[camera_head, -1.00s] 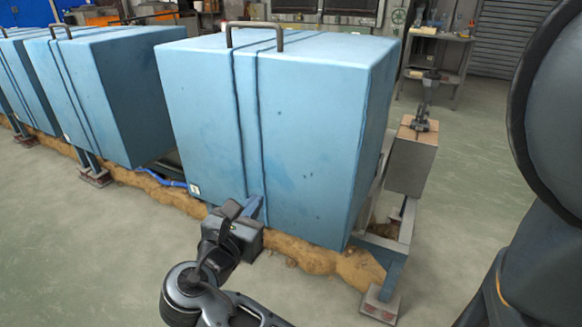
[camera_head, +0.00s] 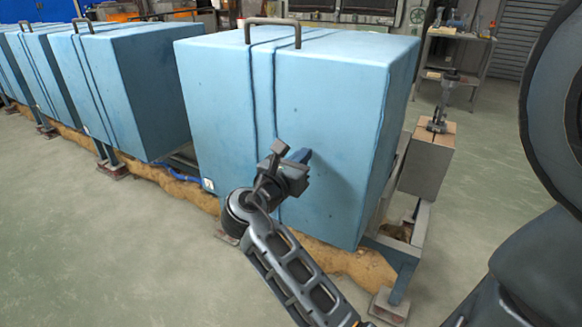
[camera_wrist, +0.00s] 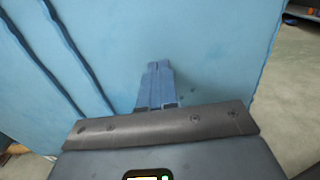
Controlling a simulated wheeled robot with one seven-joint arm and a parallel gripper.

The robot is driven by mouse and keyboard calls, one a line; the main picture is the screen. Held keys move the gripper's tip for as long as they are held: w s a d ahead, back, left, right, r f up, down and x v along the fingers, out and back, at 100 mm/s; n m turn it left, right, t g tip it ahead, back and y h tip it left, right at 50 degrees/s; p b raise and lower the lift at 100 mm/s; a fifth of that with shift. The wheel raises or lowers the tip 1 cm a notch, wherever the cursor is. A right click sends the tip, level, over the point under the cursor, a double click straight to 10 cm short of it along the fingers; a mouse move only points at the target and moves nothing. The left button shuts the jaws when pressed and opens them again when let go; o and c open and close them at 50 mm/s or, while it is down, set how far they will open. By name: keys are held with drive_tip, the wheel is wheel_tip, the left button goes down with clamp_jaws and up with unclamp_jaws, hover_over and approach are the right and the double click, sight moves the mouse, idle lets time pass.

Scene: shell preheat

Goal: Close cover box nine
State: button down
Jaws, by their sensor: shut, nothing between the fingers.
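The nearest light blue cover box (camera_head: 335,110) stands large in the middle of the head view, its front face vertical and its bottom edge low over the frame. My gripper (camera_head: 303,157) is in front of the front face, right of the two vertical ribs. Its blue fingers are together and empty. In the wrist view the fingers (camera_wrist: 158,85) point at the blue face (camera_wrist: 185,40); I cannot tell whether they touch it.
More blue boxes (camera_head: 125,85) stand in a row to the left. A brown block with a clamp (camera_head: 427,165) is mounted at the frame's right end. Tan insulated piping (camera_head: 345,262) runs below the boxes. The grey floor (camera_head: 90,245) in front is clear.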

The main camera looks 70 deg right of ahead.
drive_tip(key=shift+x, duration=0.8)
drive_tip(key=shift+d, duration=0.15)
drive_tip(key=x, duration=4.2)
drive_tip(key=shift+d+r, duration=0.2)
drive_tip(key=shift+r, duration=0.15)
drive_tip(key=shift+r, duration=0.1)
drive_tip(key=shift+w, duration=0.1)
